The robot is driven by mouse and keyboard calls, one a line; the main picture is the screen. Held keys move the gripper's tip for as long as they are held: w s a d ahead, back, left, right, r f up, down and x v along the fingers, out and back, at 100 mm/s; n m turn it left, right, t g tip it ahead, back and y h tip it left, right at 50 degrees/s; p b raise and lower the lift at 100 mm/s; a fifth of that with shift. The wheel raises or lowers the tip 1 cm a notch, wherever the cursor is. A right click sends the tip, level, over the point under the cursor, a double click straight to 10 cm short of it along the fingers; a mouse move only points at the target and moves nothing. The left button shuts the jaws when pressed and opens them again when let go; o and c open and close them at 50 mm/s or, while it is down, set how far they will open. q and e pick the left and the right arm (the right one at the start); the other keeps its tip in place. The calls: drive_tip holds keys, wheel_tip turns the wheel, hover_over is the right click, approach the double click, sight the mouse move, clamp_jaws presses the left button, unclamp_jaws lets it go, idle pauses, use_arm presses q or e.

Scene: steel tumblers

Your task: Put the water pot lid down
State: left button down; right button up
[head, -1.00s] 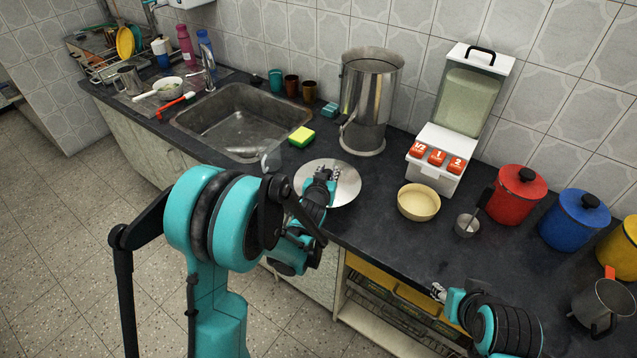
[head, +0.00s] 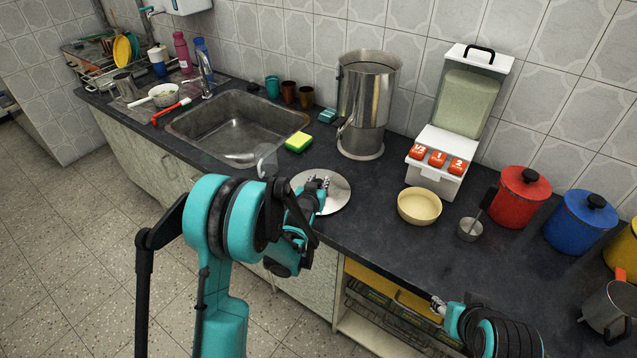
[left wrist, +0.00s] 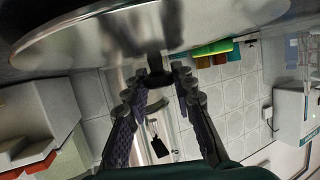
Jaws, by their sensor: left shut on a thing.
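The water pot lid (head: 338,197) is a round, shiny steel disc. It is level, at or just above the dark counter in front of the water pot, and I cannot tell whether it touches. My left gripper (head: 319,183) is shut on the lid's dark knob (left wrist: 155,72), with a finger on each side in the left wrist view (left wrist: 158,88). The steel water pot (head: 366,100) stands upright and open-topped behind the lid. My right gripper (head: 437,306) is small and low near the counter's front edge, its fingers too small to judge.
A yellow-green sponge (head: 298,142) and the sink (head: 235,125) lie left of the lid. Bare counter lies between lid and bowl.

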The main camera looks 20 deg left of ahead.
use_arm(q)
drive_tip(key=c, duration=1.3)
unclamp_jaws()
drive_tip(key=shift+f, duration=0.1)
drive_tip(key=shift+o, duration=0.2)
drive_tip(key=shift+r, duration=0.2)
drive_tip(key=p+v, duration=0.3)
drive_tip(key=v, duration=0.7)
drive_tip(key=shift+s+r, duration=0.1)
drive_tip(key=shift+s, duration=0.3)
drive_tip(key=shift+s+r, duration=0.1)
drive_tip(key=shift+s, duration=0.25)
drive_tip(key=s+r+g, duration=0.3)
drive_tip(key=s, duration=1)
drive_tip(key=s+d+r+g, duration=0.1)
drive_tip(key=s+r+g, duration=0.3)
drive_tip(key=s, duration=0.8)
drive_tip(key=shift+s+m+h, duration=0.3)
drive_tip(key=shift+s+h, duration=0.05)
drive_tip(key=shift+h, duration=0.05)
drive_tip(key=shift+d, duration=0.1)
